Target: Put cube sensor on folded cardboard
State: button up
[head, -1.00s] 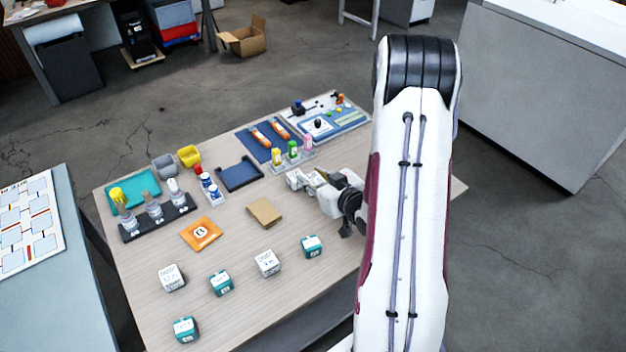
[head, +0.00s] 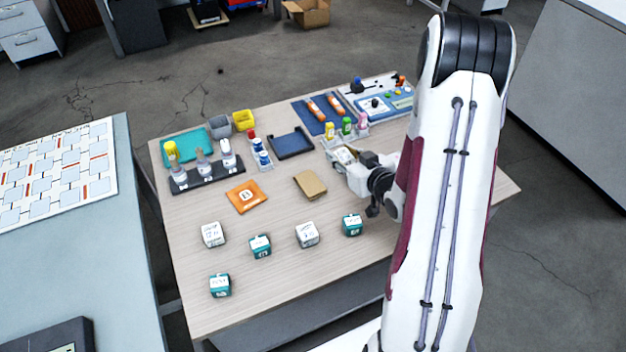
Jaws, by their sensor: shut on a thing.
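The folded cardboard (head: 308,187) is a small flat brown piece lying near the middle of the wooden table. Nothing lies on it. My gripper (head: 342,155) is beyond it and to its right, apart from it, close to the rack of small bottles. It is shut on a small, pale thing, which seems to be a cube sensor; the fingers partly hide it. Several other cubes stand on the near part of the table: white ones (head: 213,235) and (head: 307,235), and teal ones (head: 260,246), (head: 352,225) and (head: 220,286).
An orange square pad (head: 246,196) lies left of the cardboard. A dark blue tray (head: 290,143) and a rack with coloured bottles (head: 345,131) stand behind. A black bottle rack (head: 205,175) is at the left. The table between cardboard and cubes is clear.

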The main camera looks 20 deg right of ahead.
jog(key=w+a+r, duration=0.1)
jog(key=w+a, duration=0.4)
jog(key=a, duration=0.2)
jog(key=shift+w+r, duration=0.25)
jog(key=shift+f, duration=0.15)
send_over(309, 181)
jog(key=shift+f, duration=2.8)
jog(key=shift+f, duration=2.05)
jog(key=shift+f, duration=0.15)
jog(key=o, duration=1.1)
